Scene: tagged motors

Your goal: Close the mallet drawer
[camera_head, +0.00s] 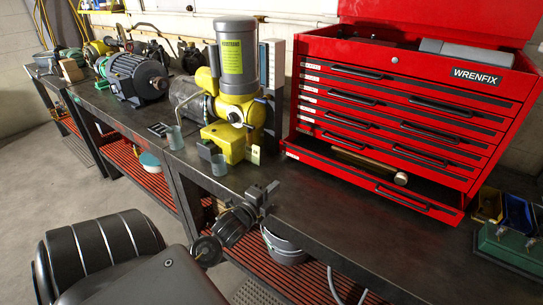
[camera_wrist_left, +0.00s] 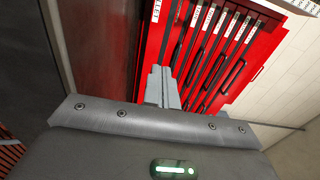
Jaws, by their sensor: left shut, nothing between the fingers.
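The mallet drawer (camera_head: 345,173) is the bottom drawer of the red tool chest (camera_head: 320,50). It stands pulled out, and a mallet with a round brass-coloured end (camera_head: 400,178) lies inside it. My left gripper (camera_head: 270,188) is at the bench's front edge, left of and below the drawer front's left end. In the left wrist view its grey fingers (camera_wrist_left: 163,88) are shut and empty, overlapping the red drawer fronts. I cannot tell whether they touch. My right gripper is not in view.
The drawers above look shut. A green-based holder with bins (camera_head: 510,245) sits at the right. The bench top (camera_head: 320,215) before the drawer is clear.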

